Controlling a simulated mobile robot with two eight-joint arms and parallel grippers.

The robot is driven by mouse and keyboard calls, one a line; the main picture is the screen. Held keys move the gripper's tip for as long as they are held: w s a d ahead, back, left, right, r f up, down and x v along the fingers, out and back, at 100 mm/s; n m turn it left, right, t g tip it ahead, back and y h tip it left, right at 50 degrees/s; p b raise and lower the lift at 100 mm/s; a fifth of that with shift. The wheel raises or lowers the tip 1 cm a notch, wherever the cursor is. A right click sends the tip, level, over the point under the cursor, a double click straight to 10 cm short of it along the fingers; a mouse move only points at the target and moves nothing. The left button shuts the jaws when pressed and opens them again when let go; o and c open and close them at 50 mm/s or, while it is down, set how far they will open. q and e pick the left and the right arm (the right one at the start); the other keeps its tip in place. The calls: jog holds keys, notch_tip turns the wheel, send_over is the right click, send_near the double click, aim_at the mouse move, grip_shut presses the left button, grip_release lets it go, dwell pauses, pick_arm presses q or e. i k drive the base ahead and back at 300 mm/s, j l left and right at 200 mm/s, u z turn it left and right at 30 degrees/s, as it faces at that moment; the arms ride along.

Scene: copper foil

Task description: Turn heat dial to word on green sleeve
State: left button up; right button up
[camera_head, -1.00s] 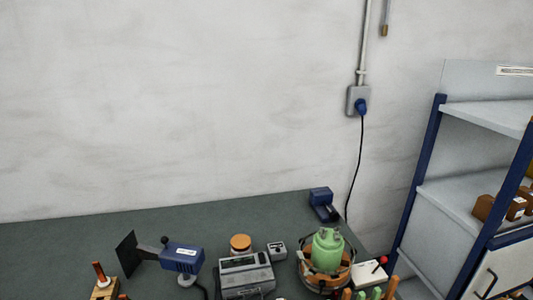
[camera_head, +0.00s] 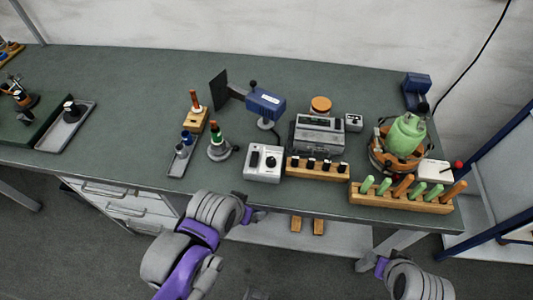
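A light grey control box (camera_head: 263,164) stands near the front edge of the bench, with a dark panel and a round knob (camera_head: 271,161) on top. Its markings are too small to read. Left of it, a tool with a green sleeve (camera_head: 215,134) and an orange-red tip stands upright in a grey conical holder (camera_head: 219,152). No word on the sleeve is legible. My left gripper (camera_head: 260,215) is in front of the bench edge, below the control box and apart from it. My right gripper (camera_head: 364,264) is low, in front of the bench at right. Both are too small to tell open from shut.
Right of the box stand a wooden block with dark knobs (camera_head: 317,169), a grey instrument (camera_head: 317,134) and a wooden rack of handles (camera_head: 401,198). A blue tool (camera_head: 264,103) stands behind. The bench (camera_head: 130,110) is clear at centre left.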

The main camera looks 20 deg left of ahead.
aim_at(271, 162)
jog(key=i+u, duration=0.15)
jog(key=u, duration=0.2)
jog(key=i+u, duration=0.1)
jog(key=u, duration=0.25)
jog(key=i+l+u, duration=0.15)
jog(key=u, duration=0.2)
